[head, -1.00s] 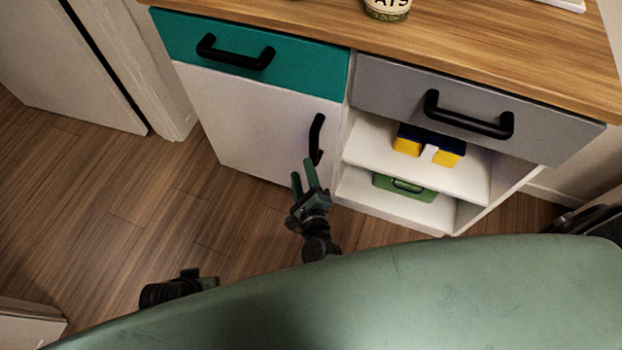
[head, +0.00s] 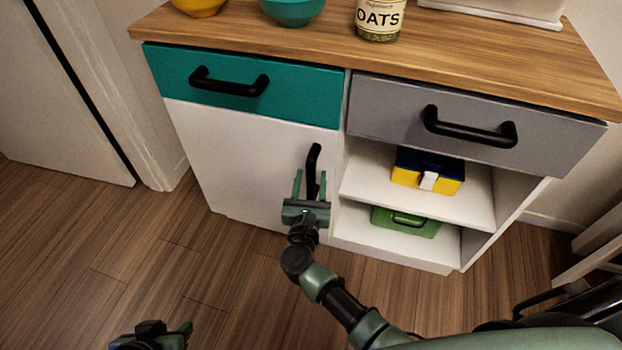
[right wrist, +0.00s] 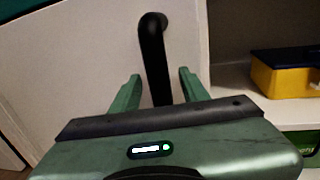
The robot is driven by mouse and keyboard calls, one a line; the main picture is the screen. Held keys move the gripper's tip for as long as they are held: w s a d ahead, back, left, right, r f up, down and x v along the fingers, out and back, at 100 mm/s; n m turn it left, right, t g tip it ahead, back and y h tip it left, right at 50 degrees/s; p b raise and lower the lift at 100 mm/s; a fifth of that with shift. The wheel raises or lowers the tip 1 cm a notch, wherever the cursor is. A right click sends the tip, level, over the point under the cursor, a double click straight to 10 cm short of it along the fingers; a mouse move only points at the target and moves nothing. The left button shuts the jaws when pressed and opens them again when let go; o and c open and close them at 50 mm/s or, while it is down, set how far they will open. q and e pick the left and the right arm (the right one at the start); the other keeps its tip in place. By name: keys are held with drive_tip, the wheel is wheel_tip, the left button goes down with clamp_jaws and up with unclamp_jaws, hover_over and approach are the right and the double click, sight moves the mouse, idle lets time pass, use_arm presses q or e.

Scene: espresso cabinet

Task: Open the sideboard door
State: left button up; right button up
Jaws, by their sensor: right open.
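The sideboard's white door (head: 230,155) is shut, below the teal drawer. Its black vertical handle (head: 313,165) is near the door's right edge and also shows in the right wrist view (right wrist: 153,50). My right gripper (head: 311,182) is open at the handle's lower part, with one green finger on each side of it; in the right wrist view the fingers (right wrist: 160,85) flank the handle with gaps showing. The handle's lower end is hidden behind the gripper body. My left gripper (head: 165,333) is low at the bottom edge, away from the door; its jaws are unclear.
Above the door is a teal drawer (head: 285,90), beside it a grey drawer (head: 385,110). Open shelves at right hold a yellow and blue box (head: 425,175) and a green case (head: 405,220). An oats jar (head: 379,20) stands on top. The floor (head: 190,245) before the door is clear.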

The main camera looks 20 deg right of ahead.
drive_tip(key=shift+w+d, duration=0.1)
drive_tip(key=shift+w, duration=0.1)
clamp_jaws()
idle(1.4)
